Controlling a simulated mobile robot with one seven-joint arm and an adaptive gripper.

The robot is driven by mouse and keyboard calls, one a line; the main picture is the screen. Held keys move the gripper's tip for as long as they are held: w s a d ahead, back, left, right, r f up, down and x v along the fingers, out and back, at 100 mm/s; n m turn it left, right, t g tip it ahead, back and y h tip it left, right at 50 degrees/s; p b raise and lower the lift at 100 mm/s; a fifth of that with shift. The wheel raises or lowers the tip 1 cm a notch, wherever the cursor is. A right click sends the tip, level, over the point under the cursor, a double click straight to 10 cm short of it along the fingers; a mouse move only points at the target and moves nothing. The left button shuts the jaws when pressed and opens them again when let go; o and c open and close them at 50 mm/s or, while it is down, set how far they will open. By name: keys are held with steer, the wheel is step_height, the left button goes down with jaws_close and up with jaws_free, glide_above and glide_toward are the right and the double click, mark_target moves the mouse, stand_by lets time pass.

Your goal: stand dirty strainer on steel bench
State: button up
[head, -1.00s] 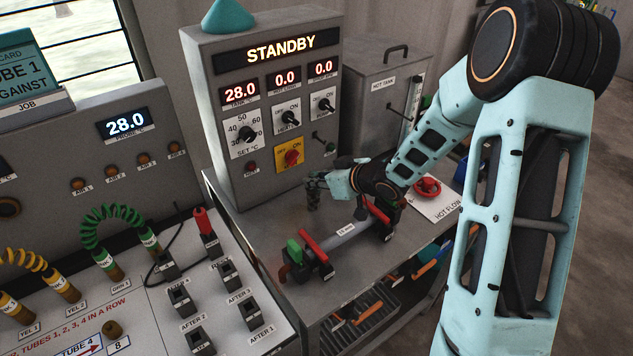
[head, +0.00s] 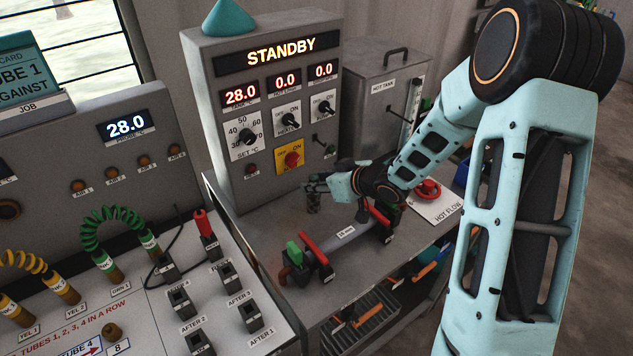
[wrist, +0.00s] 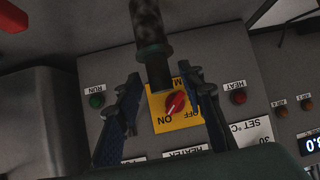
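The dirty strainer (head: 313,203) is a small dark, mottled cylinder. In the head view it is upright at the steel bench (head: 262,228), in front of the STANDBY cabinet, and its lower end appears to meet the bench top. In the wrist view the strainer (wrist: 149,28) comes in from the top edge, and its narrower end lies between my fingers. My gripper (head: 314,184) is at the strainer's upper end. In the wrist view my gripper (wrist: 160,88) has its fingers spread, with a visible gap on each side of the strainer.
The cabinet (head: 228,80) stands close behind the gripper, with a red-and-yellow switch (head: 291,159). A grey pipe housing (head: 346,236) with red handles lies in front. A red valve wheel (head: 427,189) is at right. Bare bench lies left of the strainer.

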steer(key=p+v, duration=0.1)
steer(key=v, duration=1)
steer(key=shift+s+d+r+p, duration=0.15)
steer(key=shift+s+d+p, duration=0.1)
steer(key=shift+p, duration=0.15)
steer(key=shift+a, duration=0.1)
